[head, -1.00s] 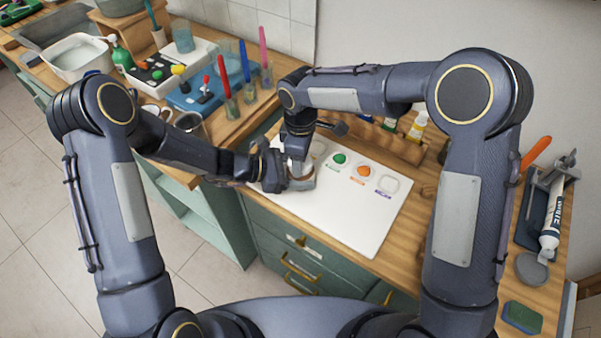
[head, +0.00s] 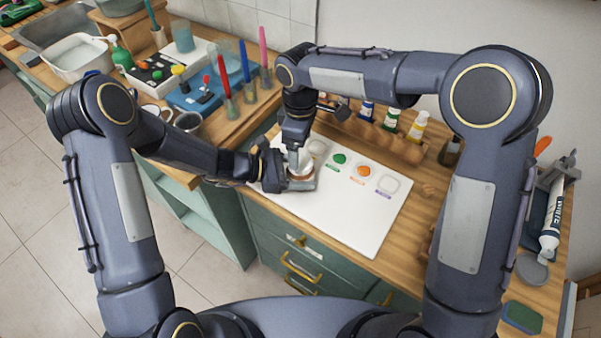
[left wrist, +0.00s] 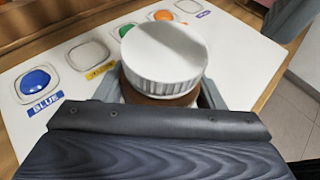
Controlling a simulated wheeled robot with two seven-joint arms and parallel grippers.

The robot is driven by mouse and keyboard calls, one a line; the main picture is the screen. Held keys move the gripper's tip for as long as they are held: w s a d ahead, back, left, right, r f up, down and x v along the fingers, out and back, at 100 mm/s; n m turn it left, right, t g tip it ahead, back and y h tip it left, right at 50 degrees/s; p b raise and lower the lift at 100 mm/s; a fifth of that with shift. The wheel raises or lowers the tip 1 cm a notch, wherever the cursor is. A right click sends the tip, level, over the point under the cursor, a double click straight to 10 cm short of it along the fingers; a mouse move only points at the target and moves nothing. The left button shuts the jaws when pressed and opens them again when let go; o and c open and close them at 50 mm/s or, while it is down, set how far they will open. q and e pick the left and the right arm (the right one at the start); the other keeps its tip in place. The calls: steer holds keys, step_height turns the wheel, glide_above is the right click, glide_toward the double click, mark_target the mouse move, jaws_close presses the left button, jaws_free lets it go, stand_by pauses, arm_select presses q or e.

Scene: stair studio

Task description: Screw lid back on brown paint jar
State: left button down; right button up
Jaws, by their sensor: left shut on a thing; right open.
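The brown paint jar (left wrist: 157,97) stands upright over the white board in the left wrist view, between the fingers of my left gripper (left wrist: 161,93), which is shut on it. The white ribbed lid (left wrist: 164,55) sits on top of the jar; I cannot tell how tightly it is seated. In the head view the jar (head: 300,173) shows as a small brown band under the white lid (head: 305,161). My right gripper (head: 298,157) is open, pointing down right at the lid, and partly hides it. Its fingertips are hard to make out.
The white board (head: 345,215) carries green (head: 340,159) and orange (head: 363,170) paint spots and labelled empty places. A wooden rack (head: 395,140) with several paint jars stands behind it. Brushes in holders (head: 249,92) stand to the left. The board's front part is clear.

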step_height(320, 180, up, 7)
stand_by(0.3)
arm_select(q)
steer(key=shift+c, duration=1.3)
jaws_free()
steer(key=shift+a, duration=0.1)
steer(key=b+v, duration=0.1)
steer(key=v, duration=0.6)
steer(key=shift+s+a+r, duration=0.1)
steer(key=shift+a+r, duration=0.05)
steer(key=shift+a, duration=0.15)
arm_select(e)
steer(key=shift+f, duration=0.6)
